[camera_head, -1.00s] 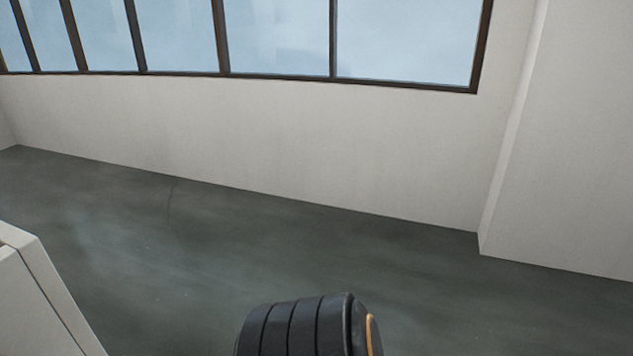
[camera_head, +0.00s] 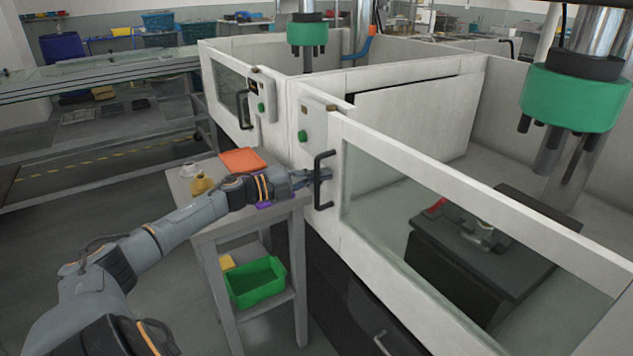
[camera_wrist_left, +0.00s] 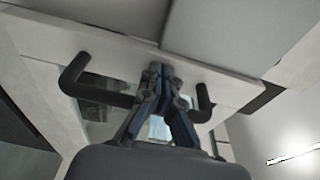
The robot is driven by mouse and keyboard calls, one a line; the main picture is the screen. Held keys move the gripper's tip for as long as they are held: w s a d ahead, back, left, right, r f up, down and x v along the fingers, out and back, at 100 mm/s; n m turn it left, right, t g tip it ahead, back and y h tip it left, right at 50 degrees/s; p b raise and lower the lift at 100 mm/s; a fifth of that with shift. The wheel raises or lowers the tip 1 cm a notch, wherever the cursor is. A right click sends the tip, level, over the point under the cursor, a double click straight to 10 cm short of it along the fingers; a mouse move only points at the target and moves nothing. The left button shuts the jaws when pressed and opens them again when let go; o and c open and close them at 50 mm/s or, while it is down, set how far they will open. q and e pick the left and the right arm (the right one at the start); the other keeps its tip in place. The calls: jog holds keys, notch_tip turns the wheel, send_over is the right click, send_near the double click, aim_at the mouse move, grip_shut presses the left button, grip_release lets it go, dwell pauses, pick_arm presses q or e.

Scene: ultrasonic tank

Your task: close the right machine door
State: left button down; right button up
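The right machine door (camera_head: 490,205) is a white frame with a large window, across the front of the right machine. Its black C-shaped handle (camera_head: 321,200) is near the door's left edge. My left gripper (camera_head: 322,174) reaches it from the left, its fingers at the handle. In the left wrist view, the fingertips (camera_wrist_left: 156,72) come together between the two ends of the handle (camera_wrist_left: 100,90). The fingers look shut, with nothing visible between their tips. They hide the middle of the handle, so I cannot tell contact. My right gripper is out of view.
The left machine door (camera_head: 226,88) with its own handle stands further back. A grey side table (camera_head: 212,226) stands under my left arm, with an orange cloth (camera_head: 243,160) on top and a green bin (camera_head: 256,283) below. A press head (camera_head: 575,95) hangs inside the right machine.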

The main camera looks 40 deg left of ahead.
pick_arm(q)
jog(key=v, duration=0.9)
jog(key=shift+s+a, duration=0.25)
jog(key=shift+a, duration=0.1)
jog(key=shift+f, duration=0.15)
